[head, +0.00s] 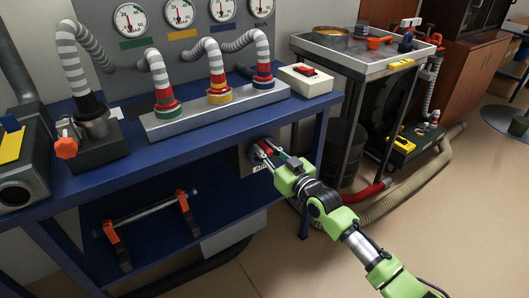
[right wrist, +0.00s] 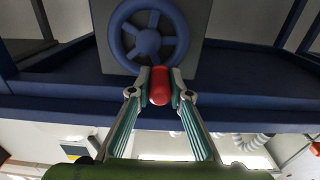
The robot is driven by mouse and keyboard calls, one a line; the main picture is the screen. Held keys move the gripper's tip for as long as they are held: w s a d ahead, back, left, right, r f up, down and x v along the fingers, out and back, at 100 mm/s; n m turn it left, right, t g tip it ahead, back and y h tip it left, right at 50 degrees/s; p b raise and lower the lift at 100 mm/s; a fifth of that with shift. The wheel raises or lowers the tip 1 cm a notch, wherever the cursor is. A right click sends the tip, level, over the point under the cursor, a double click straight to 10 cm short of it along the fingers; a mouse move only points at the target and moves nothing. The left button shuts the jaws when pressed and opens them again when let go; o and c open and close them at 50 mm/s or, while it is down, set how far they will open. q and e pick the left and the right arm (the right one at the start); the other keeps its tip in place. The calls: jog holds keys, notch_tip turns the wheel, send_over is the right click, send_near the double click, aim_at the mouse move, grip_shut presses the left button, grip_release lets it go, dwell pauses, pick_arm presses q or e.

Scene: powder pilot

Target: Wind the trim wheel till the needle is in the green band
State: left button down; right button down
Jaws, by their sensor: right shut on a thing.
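The trim wheel is a blue spoked hand wheel (right wrist: 148,42) on a grey plate under the front of the blue bench. It has a red handle (right wrist: 160,86) at its rim, which shows low on the wheel in the right wrist view. My right gripper (head: 264,150) reaches in from the right. Its fingertips (right wrist: 160,82) are shut on the red handle, one on each side. In the head view the fingers hide much of the wheel. White round gauges, one of them this left one (head: 130,20), are on the grey back panel. Their needles are too small to read surely. My left gripper is not in view.
The blue bench (head: 190,147) carries a grey manifold with striped hoses and a white box with a red switch (head: 305,80). A metal-topped stand (head: 365,48) is to the right. A beige hose (head: 400,192) lies on the floor. Open floor is at the lower right.

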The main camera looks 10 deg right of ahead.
aim_at(253, 160)
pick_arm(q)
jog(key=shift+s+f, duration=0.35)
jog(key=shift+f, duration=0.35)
pick_arm(e)
jog(key=shift+s+a+f, duration=0.15)
jog(key=shift+a+f, duration=0.2)
